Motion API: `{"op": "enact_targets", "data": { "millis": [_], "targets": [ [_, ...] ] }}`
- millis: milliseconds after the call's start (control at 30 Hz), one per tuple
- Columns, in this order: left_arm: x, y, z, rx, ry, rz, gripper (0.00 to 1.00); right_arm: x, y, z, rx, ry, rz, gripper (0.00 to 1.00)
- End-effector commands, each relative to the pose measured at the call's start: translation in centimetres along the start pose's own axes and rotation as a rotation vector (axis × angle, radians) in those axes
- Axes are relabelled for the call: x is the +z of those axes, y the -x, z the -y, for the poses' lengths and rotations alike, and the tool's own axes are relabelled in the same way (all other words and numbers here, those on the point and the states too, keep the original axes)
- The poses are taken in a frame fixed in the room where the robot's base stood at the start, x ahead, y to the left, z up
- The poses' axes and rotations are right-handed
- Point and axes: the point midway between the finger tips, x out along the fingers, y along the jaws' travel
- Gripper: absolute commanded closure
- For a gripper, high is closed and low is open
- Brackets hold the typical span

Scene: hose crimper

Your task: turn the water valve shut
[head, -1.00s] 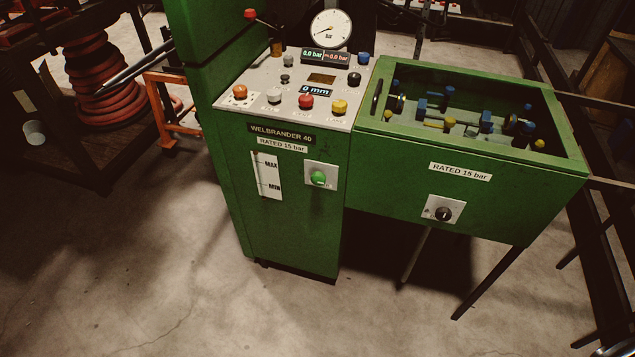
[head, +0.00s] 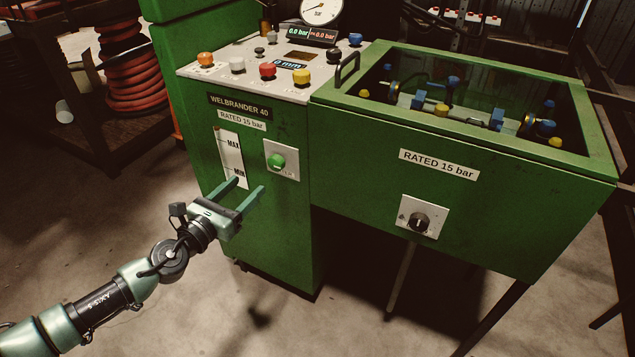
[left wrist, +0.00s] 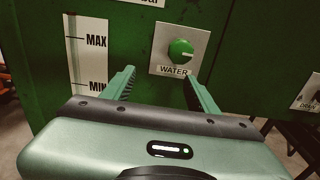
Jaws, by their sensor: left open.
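The water valve is a round green knob (head: 277,161) on a pale square plate on the front of the green cabinet. In the left wrist view the knob (left wrist: 181,51) sits above a "WATER" label, with a light pointer mark toward its right side. My left gripper (head: 247,188) is open and empty, below and left of the knob in the head view. In the left wrist view its two fingers (left wrist: 158,82) point toward the panel, and the knob shows beyond them, nearer the right finger. They do not touch it. My right gripper is not in view.
A MAX/MIN level gauge (head: 231,157) is left of the knob. A black knob (head: 419,223) sits on the tank (head: 375,150) at the right. Several coloured buttons and a dial (head: 321,10) are on top. Clear floor lies in front.

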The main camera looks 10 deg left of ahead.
Motion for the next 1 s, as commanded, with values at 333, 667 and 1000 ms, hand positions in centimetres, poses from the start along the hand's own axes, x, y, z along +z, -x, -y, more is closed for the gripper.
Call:
{"op": "enact_targets", "data": {
  "millis": [333,667,1000],
  "targets": [
    [2.6,-2.3,1.8,-0.053,-0.165,0.053,0.41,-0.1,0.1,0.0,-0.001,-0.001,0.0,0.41],
    [2.5,-6.9,2.0,-0.053,-0.161,0.05,0.41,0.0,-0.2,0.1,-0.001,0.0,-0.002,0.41],
    [2.5,-7.6,2.1,-0.053,-0.161,0.048,0.41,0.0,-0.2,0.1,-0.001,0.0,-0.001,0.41]
  ]
}}
